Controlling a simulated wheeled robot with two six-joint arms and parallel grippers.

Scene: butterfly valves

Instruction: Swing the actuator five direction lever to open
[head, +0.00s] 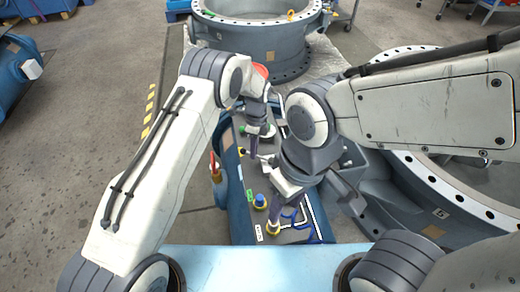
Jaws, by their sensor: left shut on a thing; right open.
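A blue cart (237,222) with a dark top stands between my arms, with several knobs and labels on it. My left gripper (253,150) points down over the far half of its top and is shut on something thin. That thing is mostly hidden by the gripper and too small to make out; I cannot tell whether it is the direction lever of actuator five. The label text is too small to read.
A blue knob (260,200) and a yellow-based knob (273,230) stand near the front left edge. Blue-handled tools (301,226) lie close to my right gripper. Large grey flanged valve bodies stand behind (255,38) and at right (440,205). Open floor (60,130) is at left.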

